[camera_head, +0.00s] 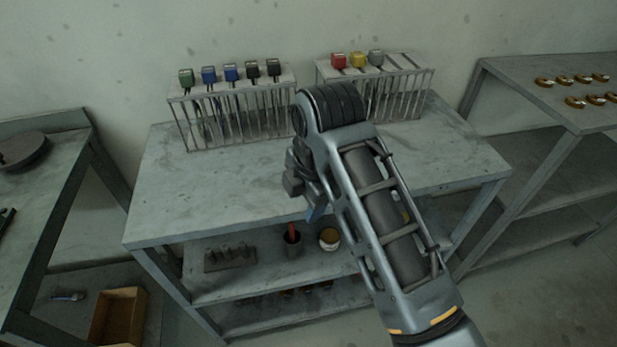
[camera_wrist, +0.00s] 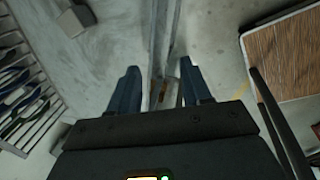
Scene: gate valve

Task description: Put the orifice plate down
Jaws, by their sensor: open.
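No plate is between my fingers. My gripper (camera_head: 314,212) is over the front edge of the middle bench, partly hidden by my arm; in the wrist view its two blue fingers (camera_wrist: 158,88) stand apart and empty. Plates with square coloured handles stand in the left rack (camera_head: 250,108): a green handle (camera_head: 186,78), two blue and two black. In the right rack (camera_head: 412,85) are a red handle (camera_head: 338,60), a yellow handle (camera_head: 358,59) and a grey handle (camera_head: 376,57). I cannot tell which is the task's orifice plate.
The bench top (camera_head: 200,190) is clear before the left rack. Its lower shelf holds a dark cup (camera_head: 291,247) and a yellow-white tin (camera_head: 329,240). Brass rings (camera_head: 575,101) lie on the right bench. A box (camera_head: 119,315) stands low at left. A brown panel (camera_wrist: 290,55) shows in the wrist view.

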